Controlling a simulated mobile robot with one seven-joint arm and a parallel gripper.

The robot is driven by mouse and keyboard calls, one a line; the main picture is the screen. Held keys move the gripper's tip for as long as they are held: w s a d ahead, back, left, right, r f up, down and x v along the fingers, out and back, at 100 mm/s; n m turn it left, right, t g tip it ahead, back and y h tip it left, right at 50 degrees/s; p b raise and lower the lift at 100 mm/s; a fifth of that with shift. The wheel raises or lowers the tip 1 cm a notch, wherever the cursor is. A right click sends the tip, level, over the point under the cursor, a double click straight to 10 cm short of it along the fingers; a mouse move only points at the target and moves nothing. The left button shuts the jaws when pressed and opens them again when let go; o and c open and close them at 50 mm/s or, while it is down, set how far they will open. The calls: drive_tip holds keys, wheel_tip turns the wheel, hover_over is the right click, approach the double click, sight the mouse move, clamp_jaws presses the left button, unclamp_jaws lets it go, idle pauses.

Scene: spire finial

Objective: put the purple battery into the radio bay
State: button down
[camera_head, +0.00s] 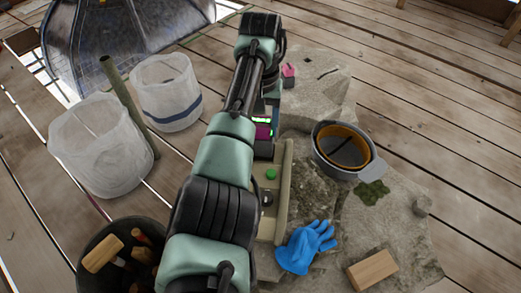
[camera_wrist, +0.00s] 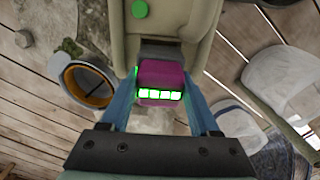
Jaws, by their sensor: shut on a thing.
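The purple battery (camera_wrist: 160,74) has a band of lit green-white cells and sits between the blue fingers of my gripper (camera_wrist: 161,82) in the wrist view. My gripper is shut on it. The far end of the battery is at the dark bay opening (camera_wrist: 160,49) of the tan radio (camera_wrist: 172,20); I cannot tell how deep it reaches in. In the head view the battery (camera_head: 263,131) shows in part beside my arm, at the end of the radio (camera_head: 286,185). The radio has a green button (camera_head: 271,174). My arm hides much of the radio and the gripper.
The radio lies on a rough stone slab (camera_head: 330,215). A grey pot with an orange inside (camera_head: 321,150), a blue glove (camera_head: 304,247), a wooden block (camera_head: 372,271) and a small pink object (camera_head: 288,71) are on the stone. White buckets (camera_head: 100,150) and a dark tool bucket stand left.

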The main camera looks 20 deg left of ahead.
sight(261, 142)
wheel_tip(261, 142, down, 6)
drive_tip(key=shift+f+b, duration=0.25)
drive_tip(key=shift+b, duration=0.9)
drive_tip(key=shift+r, duration=0.15)
drive_tip(key=shift+c, duration=0.6)
unclamp_jaws()
wheel_tip(261, 142, up, 12)
drive_tip(key=p, duration=0.5)
